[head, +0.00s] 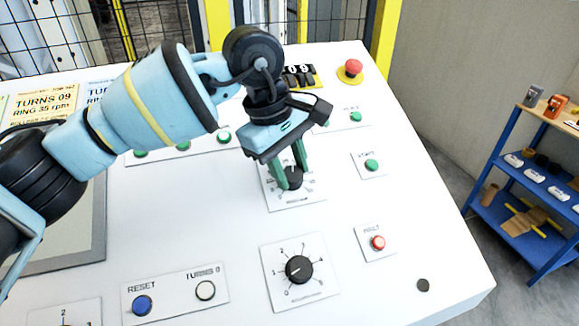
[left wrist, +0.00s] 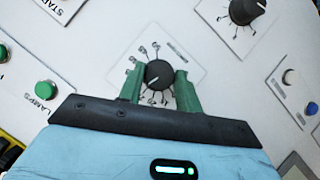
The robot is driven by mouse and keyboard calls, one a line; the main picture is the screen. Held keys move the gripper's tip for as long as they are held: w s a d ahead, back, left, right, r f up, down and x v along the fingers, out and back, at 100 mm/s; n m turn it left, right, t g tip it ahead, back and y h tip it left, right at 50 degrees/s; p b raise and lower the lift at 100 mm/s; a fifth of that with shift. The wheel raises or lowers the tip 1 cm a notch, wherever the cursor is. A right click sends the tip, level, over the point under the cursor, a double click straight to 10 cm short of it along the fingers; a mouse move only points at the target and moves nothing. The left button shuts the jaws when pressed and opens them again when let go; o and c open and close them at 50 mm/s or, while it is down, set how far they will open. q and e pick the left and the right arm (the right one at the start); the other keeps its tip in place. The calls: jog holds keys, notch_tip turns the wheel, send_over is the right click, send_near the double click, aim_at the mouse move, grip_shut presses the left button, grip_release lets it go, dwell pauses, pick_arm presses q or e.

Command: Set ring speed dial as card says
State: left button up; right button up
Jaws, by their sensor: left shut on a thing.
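My left gripper (head: 291,178) reaches down over the panel, its green fingers shut on a black dial (head: 294,178) with a printed scale plate. In the left wrist view the same dial (left wrist: 158,74) sits between the two fingers, its white pointer line toward the lower left. The fingers hide part of the dial's scale, and its label is too small to read. The card (head: 45,103) at the left reads "TURNS 09" and "RING 35 rpm", with a further line partly covered by my arm. My right gripper is not in view.
A second dial (head: 299,269) sits nearer the front. Around are a red button (head: 377,242), green buttons (head: 371,165), a blue RESET button (head: 142,305), a white button (head: 206,290) and a red mushroom button (head: 353,67). A blue shelf stands right.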

pick_arm(q)
jog(key=shift+f+m+g+y+b, duration=0.2)
jog(key=shift+m+g+y+b, duration=0.2)
jog(key=shift+m, duration=0.5)
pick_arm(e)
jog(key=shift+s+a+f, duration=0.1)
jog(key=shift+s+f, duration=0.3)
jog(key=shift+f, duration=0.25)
pick_arm(q)
jog(key=o, duration=1)
jog(key=shift+w, duration=0.1)
jog(key=shift+r, duration=0.15)
jog(key=r, duration=0.4)
jog(key=a+r, duration=0.1)
jog(key=r, duration=0.1)
jog(key=shift+w+r+b, duration=0.1)
jog(key=shift+r+b, duration=0.1)
jog(key=shift+b, duration=0.1)
jog(key=shift+a+r, duration=0.15)
jog(key=shift+r, duration=0.45)
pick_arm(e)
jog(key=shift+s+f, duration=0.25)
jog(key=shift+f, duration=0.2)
